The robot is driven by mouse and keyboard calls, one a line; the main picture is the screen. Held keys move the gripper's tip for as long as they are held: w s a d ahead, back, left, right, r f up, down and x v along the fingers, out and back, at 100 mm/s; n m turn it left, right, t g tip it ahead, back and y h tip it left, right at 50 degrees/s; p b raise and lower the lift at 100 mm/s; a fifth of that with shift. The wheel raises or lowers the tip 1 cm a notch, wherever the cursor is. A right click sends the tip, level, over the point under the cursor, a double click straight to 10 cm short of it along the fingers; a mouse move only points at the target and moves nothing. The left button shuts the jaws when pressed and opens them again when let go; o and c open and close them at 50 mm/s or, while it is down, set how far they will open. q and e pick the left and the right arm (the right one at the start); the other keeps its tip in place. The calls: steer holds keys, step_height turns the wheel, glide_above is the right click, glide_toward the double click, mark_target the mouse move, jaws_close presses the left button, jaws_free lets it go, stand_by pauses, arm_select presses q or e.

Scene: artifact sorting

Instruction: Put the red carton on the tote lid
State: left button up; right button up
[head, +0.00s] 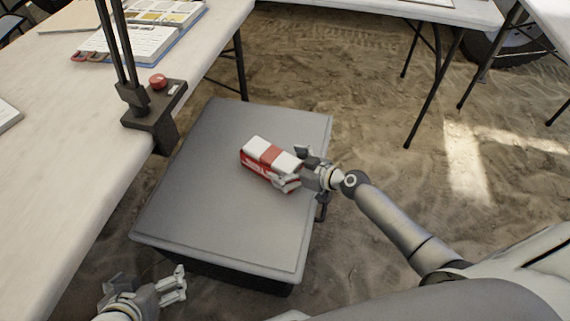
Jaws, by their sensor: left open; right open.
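The red carton (258,167), red with white parts, lies on the grey tote lid (205,190), a little right of its middle. My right gripper (292,168) is at the carton's right end with its jaws open; I cannot tell whether a finger still touches it. My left gripper (176,286) is open and empty, low at the left, in front of the tote's near edge and apart from the carton.
A white table (70,150) runs along the left with a clamped lamp base (150,112) and an open binder (140,38). Another table (400,10) stands at the back. Sandy floor (390,130) lies to the right. Much of the lid is bare.

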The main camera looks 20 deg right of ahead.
mark_target(296, 168)
steer(key=v, duration=0.5)
steer(key=shift+s+d+r, duration=0.1)
steer(key=shift+s+d, duration=0.05)
steer(key=shift+s, duration=0.15)
steer(key=s+a+r+g, duration=0.1)
steer(key=s+a+g, duration=0.1)
steer(key=s+a, duration=0.45)
steer(key=s+a+g, duration=0.2)
steer(key=s+a, duration=0.1)
steer(key=s, duration=0.6)
arm_select(q)
steer(key=shift+s+a+f+g, duration=0.15)
steer(key=shift+s+f+g, duration=0.1)
steer(key=shift+s, duration=0.2)
steer(key=shift+s+a+f+g, duration=0.15)
steer(key=shift+s+g, duration=0.1)
steer(key=shift+s, duration=0.2)
arm_select(e)
steer(key=s+d+r+m+h, duration=0.3)
steer(key=s+d+m+h, duration=0.1)
steer(key=s+d+h, duration=0.1)
steer(key=shift+r+m+g+h, duration=0.15)
steer(key=shift+m+g+h, duration=0.2)
steer(key=shift+h, duration=0.35)
steer(key=shift+d, duration=0.15)
